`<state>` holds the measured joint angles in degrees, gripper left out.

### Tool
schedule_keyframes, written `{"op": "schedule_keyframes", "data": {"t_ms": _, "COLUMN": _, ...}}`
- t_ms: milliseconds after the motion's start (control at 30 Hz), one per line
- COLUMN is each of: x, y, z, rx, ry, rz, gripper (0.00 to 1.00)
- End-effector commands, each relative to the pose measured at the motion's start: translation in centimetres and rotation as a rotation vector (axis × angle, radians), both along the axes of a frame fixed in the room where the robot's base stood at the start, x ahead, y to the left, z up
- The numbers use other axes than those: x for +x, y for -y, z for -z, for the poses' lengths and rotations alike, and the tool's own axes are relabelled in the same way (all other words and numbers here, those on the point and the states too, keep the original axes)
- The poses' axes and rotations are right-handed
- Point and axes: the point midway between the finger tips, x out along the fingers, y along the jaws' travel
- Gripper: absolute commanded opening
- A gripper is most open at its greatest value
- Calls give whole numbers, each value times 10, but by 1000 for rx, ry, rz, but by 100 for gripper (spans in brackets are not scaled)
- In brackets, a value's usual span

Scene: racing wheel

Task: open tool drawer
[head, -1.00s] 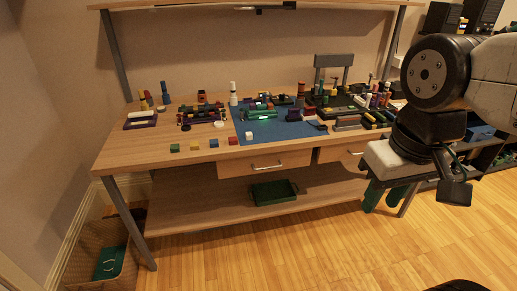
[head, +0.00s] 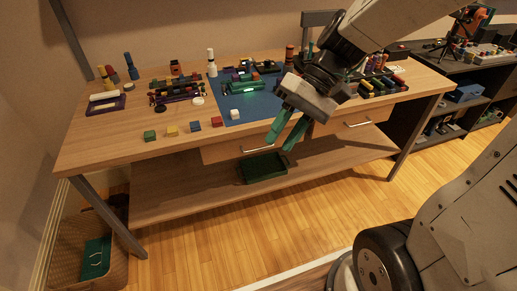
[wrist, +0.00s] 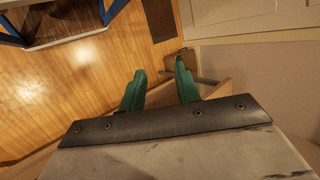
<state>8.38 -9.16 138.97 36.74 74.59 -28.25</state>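Two wooden drawers sit under the workbench top; I cannot tell from markings which is the tool drawer. The left drawer (head: 224,153) has a metal bar handle (head: 256,149) and looks shut. The right drawer (head: 345,121) has a similar handle (head: 358,124) and also looks shut. My gripper (head: 279,144) has its green fingers apart and empty, pointing down in front of the left drawer, just right of its handle. It appears apart from the handle, but the depth is unclear. The fingers also show spread in the wrist view (wrist: 160,68).
The workbench (head: 110,145) carries coloured blocks, several tools and a blue mat (head: 262,107). A green tray (head: 263,168) lies on the lower shelf. A wicker basket (head: 75,268) stands at lower left. Open floor (head: 220,235) lies before the bench.

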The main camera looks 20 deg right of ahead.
Motion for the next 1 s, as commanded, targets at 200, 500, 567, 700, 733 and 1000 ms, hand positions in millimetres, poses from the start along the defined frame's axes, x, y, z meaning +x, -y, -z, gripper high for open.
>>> {"op": "schedule_keyframes", "data": {"t_ms": 200, "x": 72, "y": -11, "z": 40, "rx": 324, "ry": -40, "rz": 128, "gripper": 33}}
{"op": "schedule_keyframes", "data": {"t_ms": 500, "x": 171, "y": 15, "z": 130, "rx": 646, "ry": 51, "rz": 447, "gripper": 33}}
{"op": "schedule_keyframes", "data": {"t_ms": 567, "x": 187, "y": 26, "z": 154, "rx": 686, "ry": 82, "rz": 528, "gripper": 33}}
{"op": "schedule_keyframes", "data": {"t_ms": 700, "x": 215, "y": 55, "z": 215, "rx": 733, "ry": 163, "rz": 715, "gripper": 33}}
{"op": "schedule_keyframes", "data": {"t_ms": 733, "x": 219, "y": 61, "z": 228, "rx": 736, "ry": 180, "rz": 750, "gripper": 33}}
{"op": "schedule_keyframes", "data": {"t_ms": 1000, "x": 230, "y": 97, "z": 302, "rx": 713, "ry": 281, "rz": 955, "gripper": 33}}
